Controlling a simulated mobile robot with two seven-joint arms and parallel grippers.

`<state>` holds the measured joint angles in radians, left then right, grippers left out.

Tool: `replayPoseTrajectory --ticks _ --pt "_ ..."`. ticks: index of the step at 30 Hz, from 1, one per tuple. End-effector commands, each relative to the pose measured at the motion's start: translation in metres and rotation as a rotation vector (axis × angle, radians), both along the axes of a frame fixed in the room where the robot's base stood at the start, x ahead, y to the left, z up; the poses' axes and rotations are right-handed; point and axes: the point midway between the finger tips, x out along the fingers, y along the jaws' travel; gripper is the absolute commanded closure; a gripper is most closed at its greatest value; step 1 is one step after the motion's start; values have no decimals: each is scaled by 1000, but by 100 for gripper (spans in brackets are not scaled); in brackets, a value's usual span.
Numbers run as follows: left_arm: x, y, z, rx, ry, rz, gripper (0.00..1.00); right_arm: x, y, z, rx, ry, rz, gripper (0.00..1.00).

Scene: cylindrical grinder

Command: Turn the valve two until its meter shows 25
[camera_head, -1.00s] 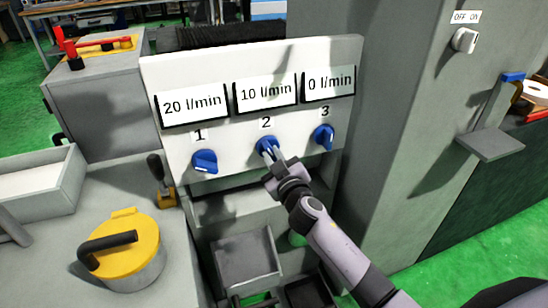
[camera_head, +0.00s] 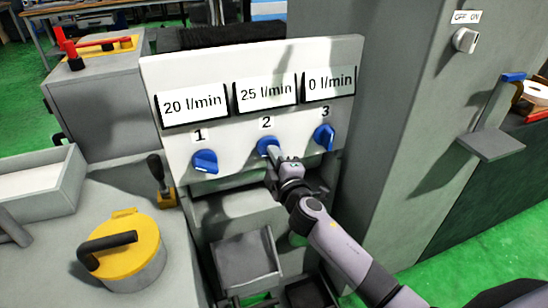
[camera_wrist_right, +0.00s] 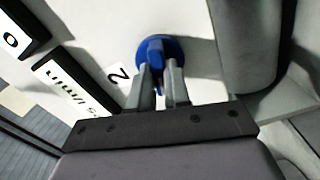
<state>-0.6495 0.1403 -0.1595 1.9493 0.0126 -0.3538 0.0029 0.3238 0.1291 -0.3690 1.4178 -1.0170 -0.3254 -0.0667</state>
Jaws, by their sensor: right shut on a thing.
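The blue valve two (camera_head: 267,146) sits on the white panel (camera_head: 352,60) under the label 2. Its meter (camera_head: 266,92) reads 25 l/min. My right gripper (camera_head: 273,153) is shut on the valve's knob, reaching it from the lower right and hiding part of it. In the right wrist view, the two fingers of my right gripper (camera_wrist_right: 160,78) stand on either side of the blue knob's ridge, and the valve (camera_wrist_right: 155,50) shows around them. My left gripper is not in view.
Blue valve one (camera_head: 205,161) is on the left with its meter at 20 l/min. Blue valve three (camera_head: 324,137) is close on the right with its meter at 0 l/min. A grey tray (camera_head: 246,262) lies below the panel.

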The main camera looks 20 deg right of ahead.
Motion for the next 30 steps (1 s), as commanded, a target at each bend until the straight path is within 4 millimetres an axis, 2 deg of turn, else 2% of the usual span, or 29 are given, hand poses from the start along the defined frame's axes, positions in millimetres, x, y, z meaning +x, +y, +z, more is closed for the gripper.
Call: replayPoseTrajectory --ticks 12,29,30 --pt "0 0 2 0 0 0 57 0 0 -1 -190 -5 1 100" --pt "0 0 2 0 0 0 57 0 0 -1 -214 -5 0 100" --pt "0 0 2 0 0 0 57 0 0 -1 -214 -5 0 70"
